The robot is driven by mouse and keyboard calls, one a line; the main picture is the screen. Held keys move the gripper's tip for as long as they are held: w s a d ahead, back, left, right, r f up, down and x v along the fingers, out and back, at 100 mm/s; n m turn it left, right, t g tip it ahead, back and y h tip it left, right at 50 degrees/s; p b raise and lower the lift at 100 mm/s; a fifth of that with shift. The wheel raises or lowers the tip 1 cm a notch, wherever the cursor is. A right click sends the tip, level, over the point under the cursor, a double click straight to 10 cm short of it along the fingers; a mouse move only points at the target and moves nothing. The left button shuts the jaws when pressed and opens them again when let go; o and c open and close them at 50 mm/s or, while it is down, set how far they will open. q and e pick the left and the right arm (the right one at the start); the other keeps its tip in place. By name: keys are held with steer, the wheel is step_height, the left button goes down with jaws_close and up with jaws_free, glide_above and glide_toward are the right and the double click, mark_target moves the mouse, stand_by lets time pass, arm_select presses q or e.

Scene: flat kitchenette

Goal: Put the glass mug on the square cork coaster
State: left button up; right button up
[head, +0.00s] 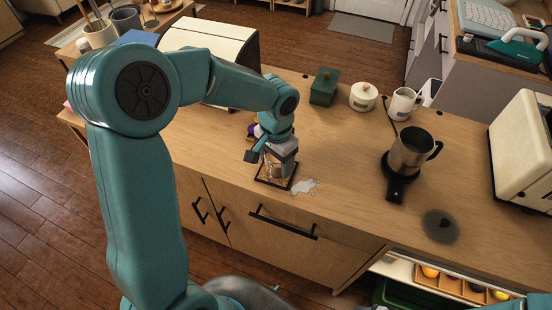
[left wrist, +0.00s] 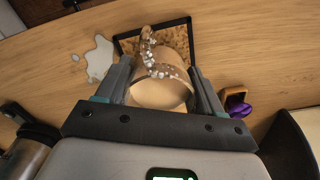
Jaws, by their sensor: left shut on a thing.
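My left gripper (head: 272,152) reaches down over the worktop and is shut on the glass mug (head: 271,171). In the left wrist view the gripper (left wrist: 162,82) has one finger on each side of the clear mug (left wrist: 160,94). The square cork coaster (left wrist: 183,38) has a dark rim and shows just beyond and around the mug. In the head view the coaster (head: 263,181) is under the mug, partly hidden by it and the gripper. I cannot tell whether the mug's base touches the cork. My right gripper is not in view.
A pale spill (head: 306,187) lies right of the coaster. A purple item (left wrist: 240,110) is close to the gripper. A metal pot (head: 410,152), a white mug (head: 403,103), a white jar (head: 363,97) and a green box (head: 323,87) stand farther right and back.

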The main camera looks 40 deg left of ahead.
arm_select(q)
steer(key=shift+s+d, duration=0.1)
steer(key=shift+f, duration=0.1)
steer(key=o, duration=1.2)
step_height(320, 180, up, 12)
steer(key=shift+r, duration=0.2)
